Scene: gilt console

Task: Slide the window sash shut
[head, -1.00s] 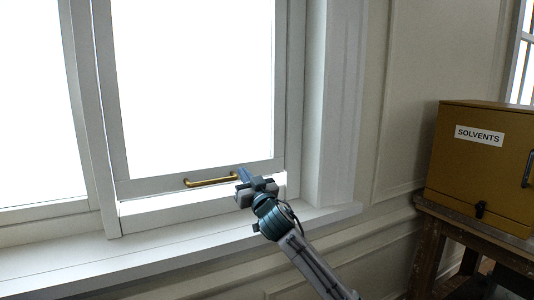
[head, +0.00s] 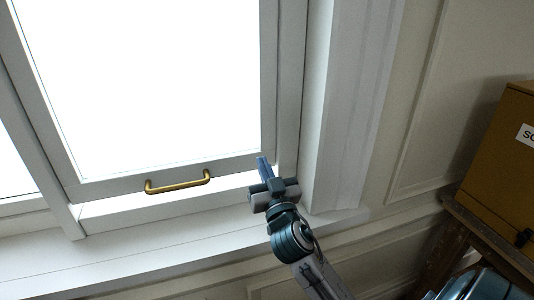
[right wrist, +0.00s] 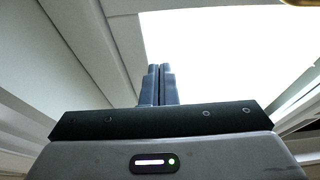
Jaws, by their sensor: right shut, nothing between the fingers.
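The window sash (head: 112,184) is a pale frame around a bright pane. A thin bright strip shows under its bottom rail, so it stands slightly above the bottom of the window frame. A brass bar handle (head: 179,187) is fixed on the bottom rail; a small brass piece shows at the top right of the right wrist view (right wrist: 300,2). My right gripper (head: 263,164) is to the right of the handle, apart from it, in front of the sash's lower right corner. Its fingers (right wrist: 158,84) are together and empty. My left gripper is not in view.
The white sill (head: 130,250) runs below the window and is bare. The deep window casing (head: 345,120) stands to the right of my gripper. A mustard-coloured box (head: 498,165) sits on a wooden table (head: 455,238) at the far right.

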